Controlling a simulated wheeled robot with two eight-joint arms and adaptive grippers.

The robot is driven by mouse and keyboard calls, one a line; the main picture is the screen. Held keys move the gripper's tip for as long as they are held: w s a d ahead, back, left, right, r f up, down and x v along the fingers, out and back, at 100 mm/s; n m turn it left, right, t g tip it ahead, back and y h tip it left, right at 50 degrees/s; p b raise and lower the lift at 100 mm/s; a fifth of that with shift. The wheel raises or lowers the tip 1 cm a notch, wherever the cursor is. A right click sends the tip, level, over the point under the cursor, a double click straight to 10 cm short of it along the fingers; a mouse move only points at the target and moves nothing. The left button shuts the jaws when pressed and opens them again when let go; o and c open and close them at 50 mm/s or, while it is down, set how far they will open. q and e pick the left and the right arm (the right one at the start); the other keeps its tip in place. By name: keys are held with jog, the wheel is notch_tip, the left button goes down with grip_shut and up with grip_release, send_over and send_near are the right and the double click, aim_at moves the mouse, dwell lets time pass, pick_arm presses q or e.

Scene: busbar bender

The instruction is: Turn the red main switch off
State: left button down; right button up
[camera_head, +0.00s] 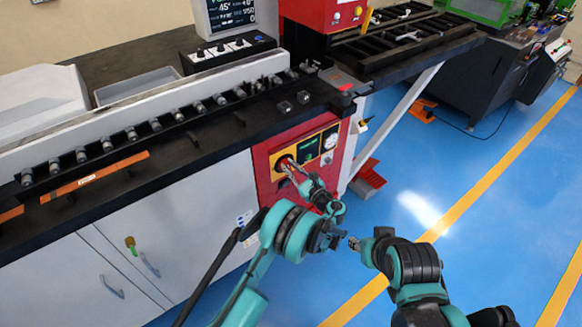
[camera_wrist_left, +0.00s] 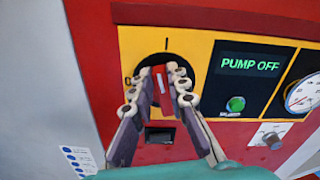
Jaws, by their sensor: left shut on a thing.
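The red main switch (camera_wrist_left: 159,76) sits on a black round plate in the yellow panel (camera_wrist_left: 190,58) of the red machine front. In the left wrist view my left gripper (camera_wrist_left: 163,82) has its two fingers on either side of the red handle, shut on it. The handle stands roughly upright, tilted slightly. In the head view the left gripper (camera_head: 288,166) reaches the panel and hides most of the switch. My right gripper (camera_head: 353,243) is away from the panel, over the blue floor; its fingers are too small to judge.
Right of the switch are a display (camera_wrist_left: 250,64) reading "PUMP OFF", a green button (camera_wrist_left: 235,104), a gauge (camera_wrist_left: 303,94) and a grey knob (camera_wrist_left: 270,135). A roller bench (camera_head: 150,125) runs left above white cabinets. The blue floor (camera_head: 440,180) is open to the right.

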aim_at(280, 168)
pick_arm(q)
jog(key=n, duration=0.3)
jog(key=a+f+n, duration=0.1)
jog(key=n, duration=0.3)
jog(key=s+n, duration=0.1)
jog(key=n, duration=0.3)
jog(key=shift+a+f, duration=0.25)
jog(key=shift+f, duration=0.1)
jog(key=shift+f+n, duration=0.25)
jog(key=shift+n, duration=0.75)
jog(key=shift+f+n, duration=0.2)
jog(key=shift+n, duration=0.8)
jog(key=c, duration=1.5)
grip_release()
jog(key=shift+s, duration=0.1)
